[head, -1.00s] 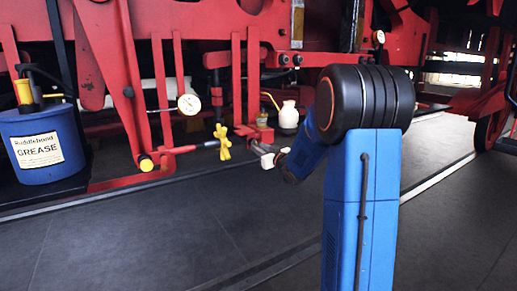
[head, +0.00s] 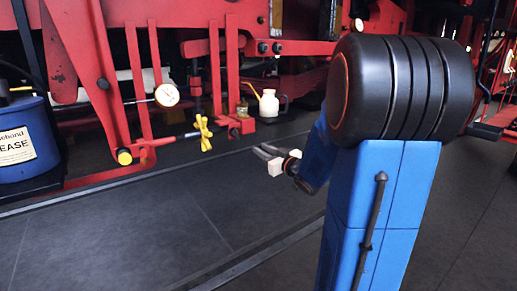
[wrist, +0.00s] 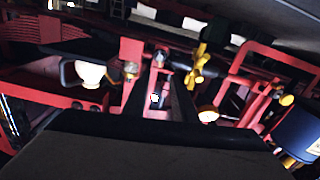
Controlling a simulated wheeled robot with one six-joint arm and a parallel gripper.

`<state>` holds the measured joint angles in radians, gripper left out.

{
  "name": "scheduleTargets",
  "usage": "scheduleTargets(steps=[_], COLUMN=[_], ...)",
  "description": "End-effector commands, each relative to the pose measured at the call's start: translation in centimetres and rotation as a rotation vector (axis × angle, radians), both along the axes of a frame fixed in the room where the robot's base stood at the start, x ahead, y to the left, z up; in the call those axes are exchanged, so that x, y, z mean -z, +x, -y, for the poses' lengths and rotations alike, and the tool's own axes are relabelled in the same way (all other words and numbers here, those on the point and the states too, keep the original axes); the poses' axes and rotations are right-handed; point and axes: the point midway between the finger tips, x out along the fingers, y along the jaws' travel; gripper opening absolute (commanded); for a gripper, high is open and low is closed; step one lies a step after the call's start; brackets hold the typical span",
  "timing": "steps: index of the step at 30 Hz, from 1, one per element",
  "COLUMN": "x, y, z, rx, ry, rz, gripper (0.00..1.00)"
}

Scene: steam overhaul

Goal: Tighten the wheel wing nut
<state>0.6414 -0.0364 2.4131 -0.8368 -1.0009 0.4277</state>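The yellow wing nut (head: 203,133) sits on the end of a horizontal rod low on the red frame, left of the middle in the head view. It also shows in the wrist view (wrist: 199,66), above and right of centre. My gripper (head: 262,152) is right of the wing nut in the head view, apart from it. In the wrist view my two dark fingers (wrist: 160,80) stand apart with a gap between them, and nothing is held. The wing nut lies beyond the right finger there.
A dial gauge (head: 167,95) hangs left of the wing nut. A white jug (head: 269,104) stands behind my gripper. A blue grease drum (head: 22,148) stands at the far left. Red bars (head: 150,80) surround the area. The dark floor (head: 160,220) in front is clear.

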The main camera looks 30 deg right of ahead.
Motion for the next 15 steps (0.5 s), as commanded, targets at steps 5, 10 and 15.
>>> scheduleTargets(steps=[5,10,15], x=[-0.03,-0.03,-0.25], y=[-0.18,-0.15,0.43], z=[-0.02,-0.01,0.48], rx=[-0.001,-0.001,-0.013], ry=[0.000,0.001,0.073], rz=[0.000,0.000,-0.002], gripper=[0.25,0.13,0.00])
